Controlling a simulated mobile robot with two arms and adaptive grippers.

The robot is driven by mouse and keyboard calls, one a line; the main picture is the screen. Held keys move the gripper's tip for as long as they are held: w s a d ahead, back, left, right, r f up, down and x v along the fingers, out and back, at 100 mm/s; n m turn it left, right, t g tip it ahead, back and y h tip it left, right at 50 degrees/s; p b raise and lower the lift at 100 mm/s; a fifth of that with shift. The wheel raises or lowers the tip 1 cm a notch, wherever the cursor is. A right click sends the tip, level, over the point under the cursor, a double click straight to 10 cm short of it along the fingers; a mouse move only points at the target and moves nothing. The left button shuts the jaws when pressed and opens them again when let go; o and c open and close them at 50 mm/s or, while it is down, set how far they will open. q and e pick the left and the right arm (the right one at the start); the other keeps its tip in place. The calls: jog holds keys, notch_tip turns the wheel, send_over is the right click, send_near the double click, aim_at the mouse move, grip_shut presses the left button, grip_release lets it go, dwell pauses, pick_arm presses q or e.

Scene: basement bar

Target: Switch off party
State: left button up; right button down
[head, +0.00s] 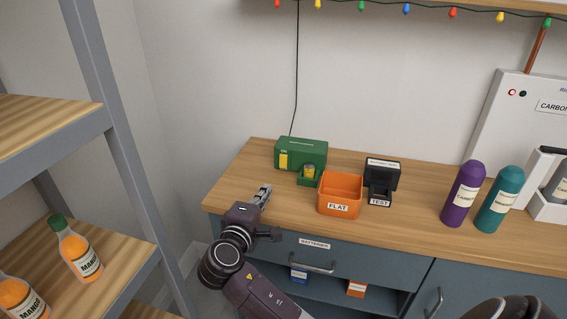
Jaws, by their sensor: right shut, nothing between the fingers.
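A string of coloured bulbs (406,9) hangs along the top of the wall; I cannot tell surely whether the bulbs are lit. Its thin dark cable (297,75) runs down the wall to behind a green box (312,149) at the back left of the wooden counter. The box has a yellow patch (283,161) on its front left. A green open holder with a yellowish cell (309,171) sits at its front right. My right gripper (265,191) is shut and empty, over the counter's left front part, in front of the box and apart from it. My left gripper is out of view.
An orange bin marked FLAT (338,208) and a black TEST device (380,191) stand right of the box. Purple (460,200) and teal (497,205) bottles stand further right. The counter's left end (235,185) is bare. A shelf with mango bottles (82,257) stands left.

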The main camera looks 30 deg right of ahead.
jog(key=shift+w+d, duration=0.25)
jog(key=shift+d, duration=0.05)
jog(key=p, duration=0.1)
send_near(282, 165)
jog(key=shift+d+r, duration=0.2)
jog(key=p+x, duration=0.1)
jog(key=x, duration=0.4)
jog(key=shift+w+d+f, duration=0.2)
jog(key=shift+w+d, duration=0.05)
jog(key=shift+w, duration=0.05)
jog(key=shift+w+d+f, duration=0.15)
jog(key=shift+w+d, duration=0.15)
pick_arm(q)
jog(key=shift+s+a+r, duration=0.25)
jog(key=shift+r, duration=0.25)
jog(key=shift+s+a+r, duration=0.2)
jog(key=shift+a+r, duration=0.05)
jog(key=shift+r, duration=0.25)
pick_arm(e)
jog(key=shift+d, duration=0.1)
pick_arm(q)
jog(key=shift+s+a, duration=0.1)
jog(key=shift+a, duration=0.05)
